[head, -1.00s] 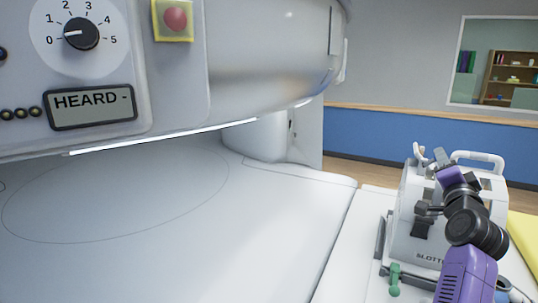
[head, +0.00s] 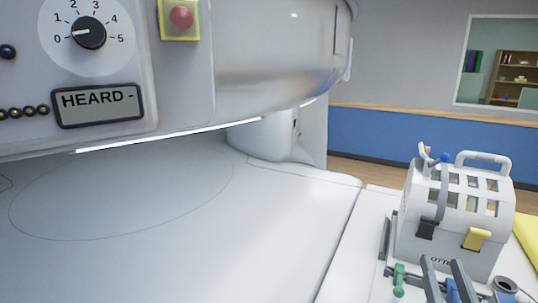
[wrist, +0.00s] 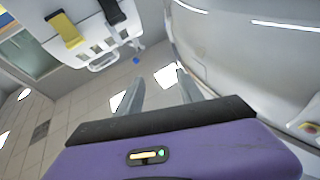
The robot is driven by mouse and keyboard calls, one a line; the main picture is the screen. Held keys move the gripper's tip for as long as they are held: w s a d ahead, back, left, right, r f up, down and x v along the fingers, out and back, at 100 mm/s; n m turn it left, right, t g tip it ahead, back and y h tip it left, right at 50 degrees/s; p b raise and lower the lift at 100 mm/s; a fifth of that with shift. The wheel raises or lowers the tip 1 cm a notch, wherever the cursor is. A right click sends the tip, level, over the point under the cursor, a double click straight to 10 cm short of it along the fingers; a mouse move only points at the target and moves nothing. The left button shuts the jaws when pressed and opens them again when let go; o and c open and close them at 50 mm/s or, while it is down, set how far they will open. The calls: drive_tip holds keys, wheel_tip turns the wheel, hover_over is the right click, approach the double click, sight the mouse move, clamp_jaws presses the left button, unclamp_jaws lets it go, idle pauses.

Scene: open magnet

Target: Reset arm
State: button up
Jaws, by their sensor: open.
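My gripper (head: 443,263) is at the bottom right of the head view, where only its two grey fingers show, pointing up in front of the white slotted case. In the wrist view my gripper (wrist: 153,82) is open, with two grey fingers apart and nothing between them. My purple wrist housing fills the bottom of that view. The rest of my arm is out of sight in the head view.
The white slotted case (head: 460,192) with a black and a yellow latch stands on the right-hand surface; it also shows in the wrist view (wrist: 85,35). A green peg (head: 399,280) stands before it. The magnet's dial panel (head: 95,100) overhangs the clear white bed (head: 180,230).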

drive_tip(key=s+a+f+n+g+y, duration=0.1)
drive_tip(key=s+a+f, duration=0.4)
drive_tip(key=s, duration=0.6)
drive_tip(key=s+a+f+n+g+y, duration=0.1)
drive_tip(key=s+a+f+g+y, duration=0.2)
drive_tip(key=s, duration=0.8)
drive_tip(key=s+a+f+n+g+y, duration=0.1)
drive_tip(key=s+a+f+n+g, duration=0.1)
drive_tip(key=s+a+f, duration=0.4)
drive_tip(key=s+a, duration=0.2)
drive_tip(key=s, duration=0.3)
drive_tip(key=shift+s+f+g+y, duration=0.3)
drive_tip(key=shift+s+f+y, duration=0.1)
